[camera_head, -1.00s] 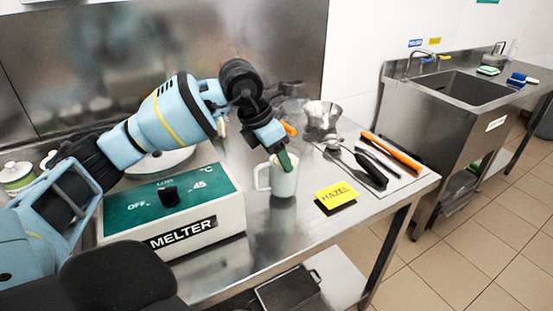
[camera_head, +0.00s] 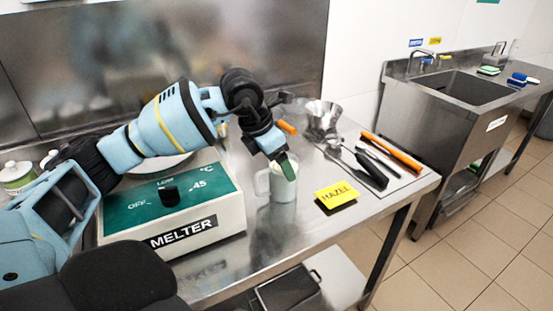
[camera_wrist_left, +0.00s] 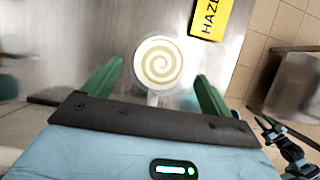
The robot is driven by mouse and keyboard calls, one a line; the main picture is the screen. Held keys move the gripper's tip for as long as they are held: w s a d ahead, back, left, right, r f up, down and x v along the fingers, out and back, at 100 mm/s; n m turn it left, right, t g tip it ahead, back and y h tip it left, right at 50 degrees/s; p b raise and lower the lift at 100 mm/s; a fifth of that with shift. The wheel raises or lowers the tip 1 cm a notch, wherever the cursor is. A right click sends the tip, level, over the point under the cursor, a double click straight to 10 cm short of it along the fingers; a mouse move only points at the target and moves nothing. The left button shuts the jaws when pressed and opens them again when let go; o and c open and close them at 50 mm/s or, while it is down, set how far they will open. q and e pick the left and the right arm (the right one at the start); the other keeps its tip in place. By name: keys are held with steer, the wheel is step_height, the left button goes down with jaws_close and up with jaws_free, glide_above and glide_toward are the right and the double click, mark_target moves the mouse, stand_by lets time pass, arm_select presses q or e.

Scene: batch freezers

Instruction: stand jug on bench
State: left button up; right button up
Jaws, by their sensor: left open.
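The pale jug (camera_head: 283,186) stands upright on the steel bench (camera_head: 300,232), between the melter and the yellow HAZEL card. Its handle is on its left side in the head view. In the left wrist view the jug (camera_wrist_left: 158,62) shows from above, with a cream and tan swirl inside its rim. My left gripper (camera_head: 287,168) is open just above and at the top of the jug. In the left wrist view its green fingers (camera_wrist_left: 157,88) are spread either side of the jug, with gaps.
The melter (camera_head: 170,210) stands close left of the jug. The HAZEL card (camera_head: 337,195) is close right. A mat with an orange-handled tool (camera_head: 392,150) and other utensils, and a metal cup (camera_head: 322,117), lie beyond. Bare bench lies in front of the jug.

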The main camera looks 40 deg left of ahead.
arm_select(q)
steer(key=v, duration=1.2)
